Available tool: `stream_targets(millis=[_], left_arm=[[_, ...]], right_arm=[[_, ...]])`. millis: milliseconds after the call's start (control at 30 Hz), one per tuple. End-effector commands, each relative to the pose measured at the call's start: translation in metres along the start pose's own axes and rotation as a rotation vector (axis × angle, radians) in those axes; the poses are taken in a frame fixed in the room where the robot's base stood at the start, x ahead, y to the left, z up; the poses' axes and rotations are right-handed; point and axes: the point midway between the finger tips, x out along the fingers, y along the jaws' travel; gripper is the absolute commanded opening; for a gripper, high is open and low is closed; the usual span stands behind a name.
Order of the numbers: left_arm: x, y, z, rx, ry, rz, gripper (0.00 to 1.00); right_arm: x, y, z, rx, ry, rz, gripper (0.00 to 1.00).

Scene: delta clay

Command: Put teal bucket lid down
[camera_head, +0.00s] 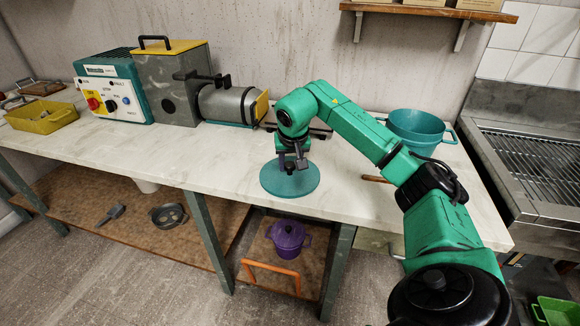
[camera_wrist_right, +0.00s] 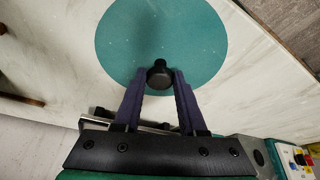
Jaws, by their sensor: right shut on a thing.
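The teal bucket lid (camera_head: 296,183) is a flat round disc with a black knob at its centre. It is at the white bench top near the front edge, and I cannot tell whether it touches the surface. My right gripper (camera_head: 291,167) is above the lid, shut on its black knob. In the right wrist view the lid (camera_wrist_right: 160,35) fills the upper middle, and the gripper (camera_wrist_right: 159,80) has a finger on each side of the knob. The teal bucket (camera_head: 416,128) stands open on the bench, behind my right arm. My left gripper is not in view.
A grey machine (camera_head: 170,85) with a barrel and a teal control box (camera_head: 112,88) stand at the back left. A yellow tray (camera_head: 42,118) is at far left. A purple pot (camera_head: 288,238) sits on the lower shelf. The bench left of the lid is clear.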

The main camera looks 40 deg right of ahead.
Motion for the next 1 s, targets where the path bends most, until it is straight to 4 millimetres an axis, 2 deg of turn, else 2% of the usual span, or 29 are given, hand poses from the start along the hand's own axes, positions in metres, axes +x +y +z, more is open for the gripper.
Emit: stream_targets(millis=[300,333,400,767,867,1000], left_arm=[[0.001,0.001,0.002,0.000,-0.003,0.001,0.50],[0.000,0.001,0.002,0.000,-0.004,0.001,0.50],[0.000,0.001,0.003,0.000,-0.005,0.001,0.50],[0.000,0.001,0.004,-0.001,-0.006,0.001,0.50],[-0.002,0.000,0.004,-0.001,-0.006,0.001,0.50],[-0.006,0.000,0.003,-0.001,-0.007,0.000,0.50]], right_arm=[[0.004,0.000,0.001,0.001,0.001,-0.001,0.00],[0.004,0.000,0.001,0.001,0.001,-0.001,0.48],[0.004,0.000,0.001,0.001,0.001,-0.001,0.70],[-0.002,0.000,0.000,0.001,0.002,-0.002,0.70],[-0.018,-0.001,-0.001,0.002,0.004,-0.003,0.70],[-0.057,-0.001,-0.002,0.000,0.007,-0.003,0.70]])
